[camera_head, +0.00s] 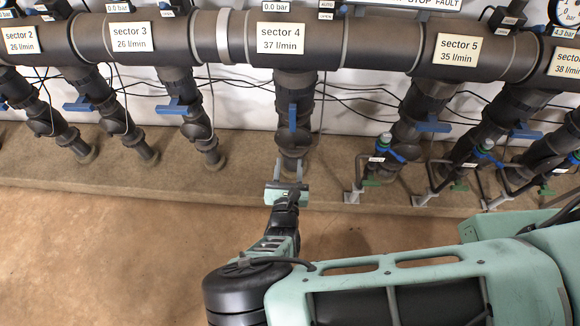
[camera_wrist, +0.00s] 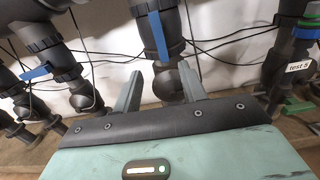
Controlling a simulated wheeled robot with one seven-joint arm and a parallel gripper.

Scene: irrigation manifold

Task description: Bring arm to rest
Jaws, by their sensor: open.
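My gripper (camera_head: 288,176) is open and empty in the head view, at the end of my outstretched arm, in front of the lower end of the sector 4 pipe. In the wrist view its two fingers (camera_wrist: 160,88) stand apart with nothing between them. The sector 4 drop pipe (camera_head: 294,105) with its blue valve handle (camera_head: 292,118) stands behind the fingers. The blue handle points along the pipe and also shows in the wrist view (camera_wrist: 160,38). I cannot tell whether a fingertip touches the pipe.
A thick dark manifold (camera_head: 370,45) with sector labels runs across the top. Several drop pipes with blue handles stand on a concrete ledge (camera_head: 110,185). Small test taps with green parts (camera_head: 383,143) stand to the right. The brown floor (camera_head: 100,260) at lower left is clear.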

